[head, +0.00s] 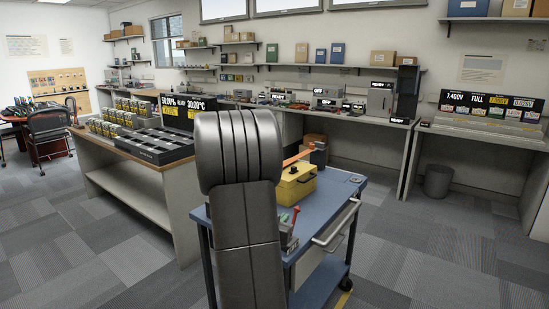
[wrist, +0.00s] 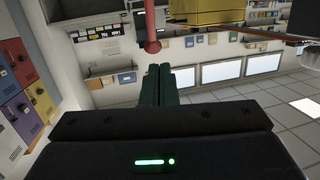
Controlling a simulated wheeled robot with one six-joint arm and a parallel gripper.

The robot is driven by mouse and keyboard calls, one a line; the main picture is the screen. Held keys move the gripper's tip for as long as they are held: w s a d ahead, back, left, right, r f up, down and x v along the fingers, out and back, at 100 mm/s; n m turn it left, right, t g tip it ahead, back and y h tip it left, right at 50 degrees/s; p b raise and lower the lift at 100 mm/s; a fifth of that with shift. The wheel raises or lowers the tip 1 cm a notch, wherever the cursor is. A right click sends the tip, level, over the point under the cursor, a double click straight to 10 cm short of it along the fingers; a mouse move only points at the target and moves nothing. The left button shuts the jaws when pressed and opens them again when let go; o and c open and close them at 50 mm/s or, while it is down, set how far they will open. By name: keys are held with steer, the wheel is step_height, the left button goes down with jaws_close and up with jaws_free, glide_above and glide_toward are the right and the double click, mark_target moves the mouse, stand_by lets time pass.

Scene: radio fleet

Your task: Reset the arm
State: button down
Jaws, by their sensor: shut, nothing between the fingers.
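My gripper (wrist: 159,70) shows in the wrist view as two dark green fingers lying together, shut and empty. A red rod with a round end (wrist: 151,32) appears just above the fingertips in that view; I cannot tell how far away it is. In the head view my grey arm stands upright in the middle and hides part of the blue cart (head: 338,207). My gripper does not show in the head view.
A yellow box (head: 297,186) sits on the cart, with a red-handled tool (head: 294,218) near its front edge. A workbench (head: 140,195) with devices stands left. A back counter and a grey bin (head: 438,181) stand right. Carpet floor is clear at front right.

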steer(key=s+a+f+t+b, duration=0.1)
steer(key=s+a+f+b, duration=0.1)
steer(key=s+b, duration=0.3)
steer(key=s+a+f+t+h+b, duration=0.1)
steer(key=s+a+f+t+b, duration=0.1)
steer(key=s+a+b, duration=0.2)
steer(key=shift+s+n+t+h+b, duration=0.3)
steer(key=shift+s+b, duration=0.2)
steer(key=shift+s, duration=0.75)
